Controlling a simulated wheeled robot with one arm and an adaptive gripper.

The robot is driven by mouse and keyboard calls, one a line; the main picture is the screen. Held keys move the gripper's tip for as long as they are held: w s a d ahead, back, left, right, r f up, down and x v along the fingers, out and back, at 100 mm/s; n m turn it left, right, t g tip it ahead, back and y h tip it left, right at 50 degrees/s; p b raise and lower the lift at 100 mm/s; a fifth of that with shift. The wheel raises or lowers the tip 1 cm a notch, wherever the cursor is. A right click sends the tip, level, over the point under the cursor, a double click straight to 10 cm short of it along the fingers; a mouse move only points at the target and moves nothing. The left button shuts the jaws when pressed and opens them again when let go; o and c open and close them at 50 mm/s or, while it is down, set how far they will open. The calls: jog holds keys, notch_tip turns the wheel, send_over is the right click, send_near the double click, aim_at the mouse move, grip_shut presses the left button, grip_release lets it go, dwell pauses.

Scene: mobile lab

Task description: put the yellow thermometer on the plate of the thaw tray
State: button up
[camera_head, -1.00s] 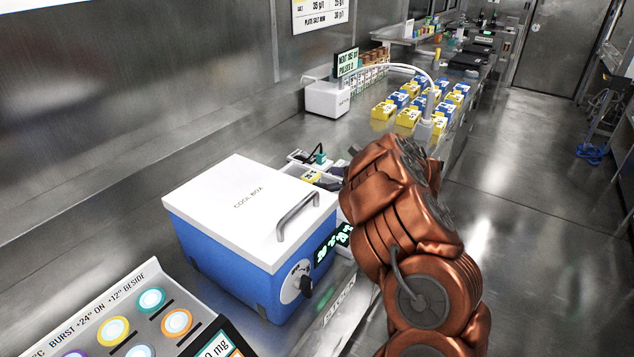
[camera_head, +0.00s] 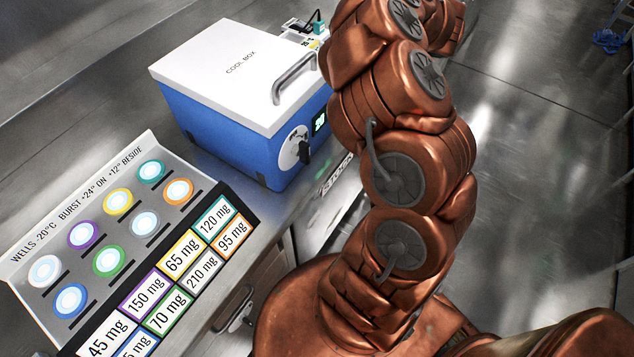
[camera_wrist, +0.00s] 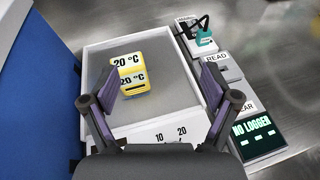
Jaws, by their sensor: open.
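The yellow thermometer (camera_wrist: 132,76), a small block with "20 °C" on its white faces, is inside a shallow white-walled tray (camera_wrist: 180,112) with a grey floor in the wrist view. I cannot tell if this tray is the thaw tray. My gripper (camera_wrist: 157,80) is open above the tray. The thermometer shows between its two dark fingers, closer to the left one, and nothing is held. In the head view my arm hides the gripper and most of the tray area.
The blue cool box (camera_head: 228,125) with its white lid stands on the bench left of my arm. A display reading "NO LOGGER" (camera_wrist: 256,134) and labelled blocks line the tray's right side. A sloped panel (camera_head: 140,235) with coloured wells is at the lower left.

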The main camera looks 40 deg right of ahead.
notch_tip(320, 180, up, 7)
jog(key=w+d+m+h, duration=0.2)
jog(key=m+h, duration=0.2)
jog(key=m, duration=0.1)
jog(key=s+r+m+g+h, duration=0.4)
jog(key=s+r+m+h, duration=0.4)
jog(key=m, duration=0.8)
jog(key=s+a+f+m+g+y, duration=0.3)
jog(key=s+a+f+m+g, duration=0.1)
jog(key=s+a, duration=0.6)
jog(key=s+a+f+m+g+y, duration=0.4)
jog(key=s+a, duration=0.6)
jog(key=a, duration=0.7)
jog(key=s+a+f+m+g+y, duration=0.3)
jog(key=s+a+f+m+g, duration=0.1)
jog(key=s+a+f+m, duration=0.3)
jog(key=s+a+f, duration=0.2)
jog(key=s+a, duration=0.2)
jog(key=a, duration=0.2)
jog(key=shift+a+f+m, duration=0.3)
jog(key=shift+a+m, duration=0.05)
jog(key=shift+m, duration=0.05)
